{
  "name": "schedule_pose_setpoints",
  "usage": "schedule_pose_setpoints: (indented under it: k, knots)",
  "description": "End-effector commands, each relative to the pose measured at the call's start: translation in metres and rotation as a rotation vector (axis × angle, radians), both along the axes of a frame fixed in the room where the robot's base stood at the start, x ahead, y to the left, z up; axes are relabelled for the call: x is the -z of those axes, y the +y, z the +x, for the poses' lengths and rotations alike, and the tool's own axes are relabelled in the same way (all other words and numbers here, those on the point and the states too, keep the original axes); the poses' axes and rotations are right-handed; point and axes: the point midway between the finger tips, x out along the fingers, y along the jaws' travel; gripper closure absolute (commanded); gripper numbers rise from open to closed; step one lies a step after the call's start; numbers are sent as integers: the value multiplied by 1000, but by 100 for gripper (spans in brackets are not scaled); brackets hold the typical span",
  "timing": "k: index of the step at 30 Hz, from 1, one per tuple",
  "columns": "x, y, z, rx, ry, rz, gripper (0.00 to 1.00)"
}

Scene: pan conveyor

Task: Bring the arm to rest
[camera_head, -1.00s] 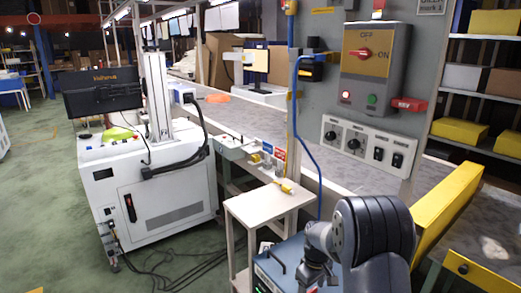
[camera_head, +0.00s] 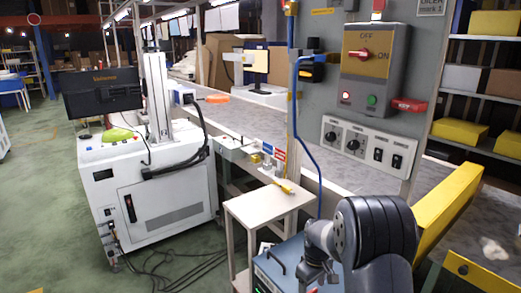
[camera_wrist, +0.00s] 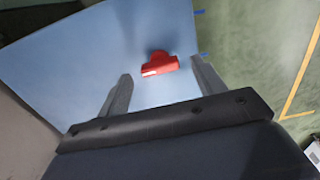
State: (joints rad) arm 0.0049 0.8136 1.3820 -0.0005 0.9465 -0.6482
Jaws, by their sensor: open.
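My gripper (camera_wrist: 161,67) is open in the wrist view, its two grey fingers apart with nothing held between them. It points over a flat light-blue surface (camera_wrist: 60,75). A small red part (camera_wrist: 160,64) shows on that surface, between and beyond the fingertips; I cannot tell how far below it is. In the head view my arm's dark ribbed joint and grey links stand folded at the lower right, and the fingers cannot be made out there.
A small beige table (camera_head: 265,204) stands left of my arm with a yellow tool (camera_head: 285,186) on it. A yellow guard (camera_head: 447,215) is close at right.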

Motion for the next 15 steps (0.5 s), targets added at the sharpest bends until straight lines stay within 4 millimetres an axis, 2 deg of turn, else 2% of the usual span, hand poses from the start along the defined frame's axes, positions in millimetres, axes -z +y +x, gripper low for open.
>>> schedule_pose_setpoints:
  k: [2,15]
  knots:
    - [18,0,-1,0,4,1,35]
    - [14,0,0,363,0,0,35]
